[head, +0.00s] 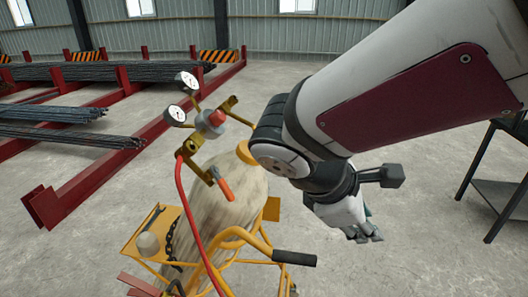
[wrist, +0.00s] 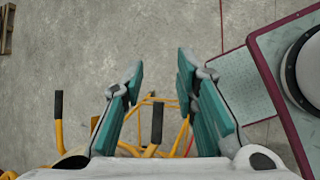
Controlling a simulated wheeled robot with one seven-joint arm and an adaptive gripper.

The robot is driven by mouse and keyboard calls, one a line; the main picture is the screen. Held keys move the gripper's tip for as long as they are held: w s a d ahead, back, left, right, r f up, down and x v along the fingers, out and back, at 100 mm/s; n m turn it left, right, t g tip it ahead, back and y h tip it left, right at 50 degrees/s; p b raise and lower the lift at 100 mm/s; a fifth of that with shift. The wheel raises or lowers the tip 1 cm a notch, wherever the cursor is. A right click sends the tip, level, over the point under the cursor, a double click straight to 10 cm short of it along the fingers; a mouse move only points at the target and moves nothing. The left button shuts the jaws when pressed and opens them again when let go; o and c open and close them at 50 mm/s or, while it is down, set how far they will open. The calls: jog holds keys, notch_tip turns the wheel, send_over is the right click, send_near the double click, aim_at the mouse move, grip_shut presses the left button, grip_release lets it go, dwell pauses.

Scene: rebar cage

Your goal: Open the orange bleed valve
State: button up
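The orange bleed valve lever (head: 223,187) hangs tilted below the brass regulator, in front of a worn pale cylinder (head: 215,215) in the head view. The regulator (head: 210,122) has a red knob and two round gauges (head: 182,98). My gripper (head: 362,236) is well to the right of the lever and lower in the picture, apart from it and pointing down. In the wrist view my gripper (wrist: 157,72) has its teal fingers wide apart with nothing between the tips. The orange lever cannot be made out in the wrist view.
A yellow cart (head: 235,240) with a black handle grip (head: 294,258) holds the cylinder; its frame (wrist: 160,100) shows in the wrist view. A red hose (head: 185,205) runs down the front. Rebar racks (head: 110,150) stand behind. A dark table (head: 497,190) is at right.

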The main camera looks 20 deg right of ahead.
jog(key=shift+w+a, duration=0.1)
jog(key=shift+w, duration=0.05)
jog(key=c, duration=0.5)
jog(key=w+a+n, duration=0.1)
jog(key=w+a, duration=0.1)
jog(key=w+a+r+n+t, duration=0.1)
jog(key=w+a+n, duration=0.1)
jog(key=shift+a+r, duration=0.15)
jog(key=shift+a, duration=0.05)
grip_shut()
jog(key=n+t+y+b, duration=0.1)
jog(key=n+t+y, duration=0.25)
jog(key=n, duration=0.95)
send_near(222, 183)
jog(key=s+a, duration=0.6)
jog(key=w+d+f+p, duration=0.1)
jog(key=w+d+f, duration=0.5)
jog(key=w+f, duration=0.1)
jog(key=shift+d+f, duration=0.35)
jog(key=shift+f, duration=0.3)
jog(key=shift+h, duration=0.25)
